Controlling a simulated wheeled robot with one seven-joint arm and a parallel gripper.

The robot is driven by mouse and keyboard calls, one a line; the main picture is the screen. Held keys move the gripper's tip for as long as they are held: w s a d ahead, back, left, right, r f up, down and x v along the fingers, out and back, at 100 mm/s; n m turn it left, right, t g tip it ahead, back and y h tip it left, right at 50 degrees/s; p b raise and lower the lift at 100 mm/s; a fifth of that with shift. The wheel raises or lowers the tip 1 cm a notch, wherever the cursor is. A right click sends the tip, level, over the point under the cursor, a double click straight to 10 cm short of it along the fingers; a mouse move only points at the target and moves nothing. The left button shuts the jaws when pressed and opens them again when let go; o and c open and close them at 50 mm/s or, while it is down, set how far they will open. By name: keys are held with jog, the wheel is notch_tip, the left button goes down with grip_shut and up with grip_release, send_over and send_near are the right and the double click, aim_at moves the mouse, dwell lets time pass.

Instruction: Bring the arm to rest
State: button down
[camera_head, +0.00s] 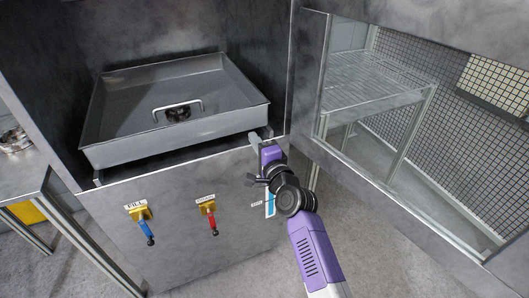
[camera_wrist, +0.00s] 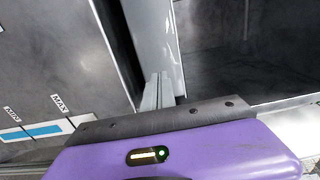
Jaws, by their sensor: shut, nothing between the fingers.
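My arm (camera_head: 312,250), purple with black joints, reaches up from the bottom of the head view to the right front edge of the metal cabinet. My gripper (camera_head: 255,137) is at its end, by the front right corner of the grey tray. In the wrist view the gripper's fingers (camera_wrist: 158,90) are shut together and empty. They point toward a pale metal edge; I cannot tell whether they touch it.
The grey tray (camera_head: 110,155) with a handle sits in the cabinet. Below it are a blue FILL lever (camera_head: 147,228) and a red lever (camera_head: 211,220). A MIN/MAX gauge (camera_wrist: 40,131) is beside my gripper. A windowed door (camera_head: 335,165) stands right; a metal table (camera_head: 25,180) left.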

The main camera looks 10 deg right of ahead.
jog(key=s+d+r+n+t+h, duration=0.1)
jog(key=s+d+r+n, duration=0.25)
jog(key=s, duration=0.35)
jog(key=s+d+f+n+g+h, duration=0.1)
jog(key=s+d+n, duration=0.2)
jog(key=s, duration=1.4)
jog(key=s+d+f+n+g+h, duration=0.1)
jog(key=s+d+n, duration=0.3)
jog(key=s, duration=1.4)
jog(key=s+d+f+n+g+h, duration=0.1)
jog(key=s+d+f+n+h, duration=0.1)
jog(key=s, duration=1.5)
jog(key=shift+s+d+f+n+g+p, duration=0.2)
jog(key=shift+d+f+n+g+p, duration=0.15)
jog(key=shift+d+f+n, duration=0.6)
jog(key=shift+a+r, duration=0.2)
jog(key=shift+a, duration=0.15)
